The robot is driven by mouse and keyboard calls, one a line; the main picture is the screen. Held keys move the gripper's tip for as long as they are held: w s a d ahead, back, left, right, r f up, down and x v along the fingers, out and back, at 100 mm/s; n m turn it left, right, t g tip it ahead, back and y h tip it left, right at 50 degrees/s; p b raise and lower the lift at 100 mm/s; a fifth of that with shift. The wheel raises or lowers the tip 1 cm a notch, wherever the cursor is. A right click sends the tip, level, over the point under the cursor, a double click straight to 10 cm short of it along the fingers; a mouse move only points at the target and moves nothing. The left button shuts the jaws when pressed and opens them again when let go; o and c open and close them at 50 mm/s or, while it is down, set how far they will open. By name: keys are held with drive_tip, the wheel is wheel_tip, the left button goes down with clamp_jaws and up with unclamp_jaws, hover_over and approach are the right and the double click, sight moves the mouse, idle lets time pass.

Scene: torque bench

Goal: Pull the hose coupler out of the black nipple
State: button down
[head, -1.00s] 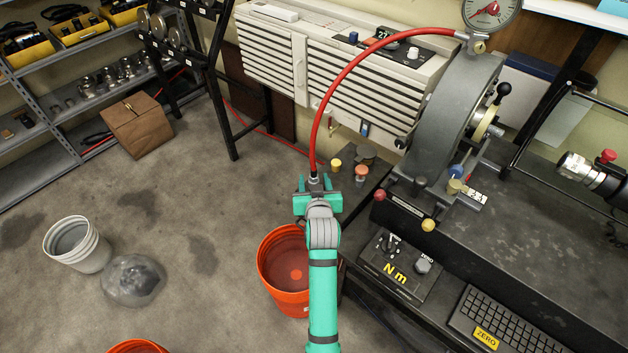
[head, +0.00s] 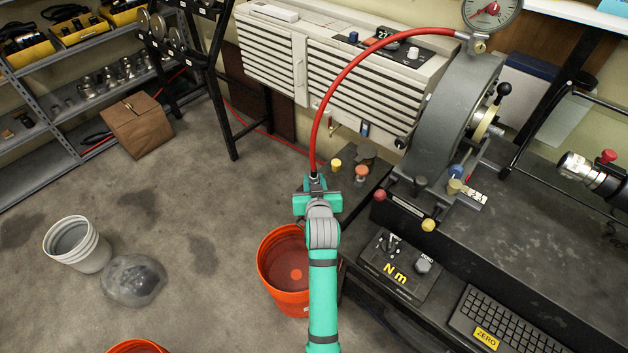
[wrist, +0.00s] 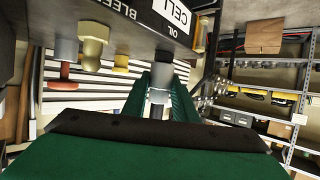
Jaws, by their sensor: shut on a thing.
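A red hose (head: 345,85) arcs from the gauge at the upper right down to my gripper (head: 315,184). Its lower end, with the hose coupler, enters between the jaws, which largely hide it in the head view. In the wrist view my green fingers (wrist: 160,92) close on the silver hose coupler (wrist: 159,96) from both sides.
Other capped fittings, yellow (head: 336,164) and orange (head: 361,173), stand just right of my gripper. An orange bucket (head: 268,272) is on the floor below my arm. The bench (head: 540,235) fills the right.

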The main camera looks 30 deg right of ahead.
sight(314, 170)
drive_tip(key=shift+r, duration=0.15)
drive_tip(key=shift+r, duration=0.8)
drive_tip(key=shift+r, duration=0.25)
drive_tip(key=shift+r, duration=1.75)
